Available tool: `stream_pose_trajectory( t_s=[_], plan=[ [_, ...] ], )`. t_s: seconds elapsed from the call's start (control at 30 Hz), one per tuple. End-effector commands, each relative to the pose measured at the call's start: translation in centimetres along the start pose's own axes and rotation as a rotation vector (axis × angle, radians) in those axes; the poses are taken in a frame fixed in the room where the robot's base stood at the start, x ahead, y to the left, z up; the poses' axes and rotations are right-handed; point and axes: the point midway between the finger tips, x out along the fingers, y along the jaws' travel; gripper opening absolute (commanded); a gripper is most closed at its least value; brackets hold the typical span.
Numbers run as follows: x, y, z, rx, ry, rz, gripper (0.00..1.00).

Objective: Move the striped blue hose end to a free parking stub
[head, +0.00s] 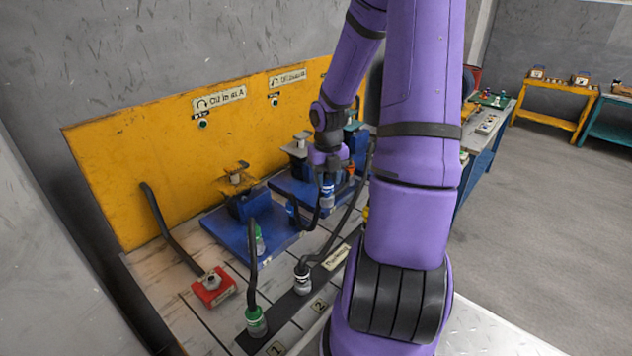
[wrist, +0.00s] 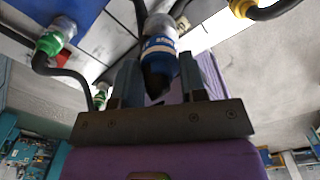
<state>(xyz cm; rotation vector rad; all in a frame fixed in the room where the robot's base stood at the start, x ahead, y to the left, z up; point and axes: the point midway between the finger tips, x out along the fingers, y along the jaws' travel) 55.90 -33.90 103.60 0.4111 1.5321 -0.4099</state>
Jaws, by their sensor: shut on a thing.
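My gripper (head: 328,176) is shut on the blue hose end (head: 327,190), above the back part of the bench. In the wrist view the blue hose end (wrist: 160,46), with white marks and a silver collar, sits between the two fingers (wrist: 158,78). A black hose loops down and left from it. The dark parking strip (head: 276,305) lies at the front of the bench. A green hose end (head: 256,322) stands at position 1 and a silver-white one (head: 302,281) at position 2. My arm hides the strip's right part, so I cannot tell which stubs there are free.
Blue trays (head: 262,246) with motors stand behind the strip. A red block (head: 213,288) with a hose fitting sits at left. A yellow back panel (head: 145,185) closes the rear. Hoses rise between strip and trays. A yellow hose end (wrist: 242,8) shows in the wrist view.

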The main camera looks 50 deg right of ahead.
Motion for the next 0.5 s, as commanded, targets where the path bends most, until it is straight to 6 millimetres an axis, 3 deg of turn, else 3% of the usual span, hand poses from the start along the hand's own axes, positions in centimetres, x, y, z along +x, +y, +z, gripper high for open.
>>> stream_pose_trajectory(
  t_s=[0.5],
  plan=[
    [0.0, -7.0, 1.6, 0.004, -0.001, 0.002, 0.01]
  ],
)
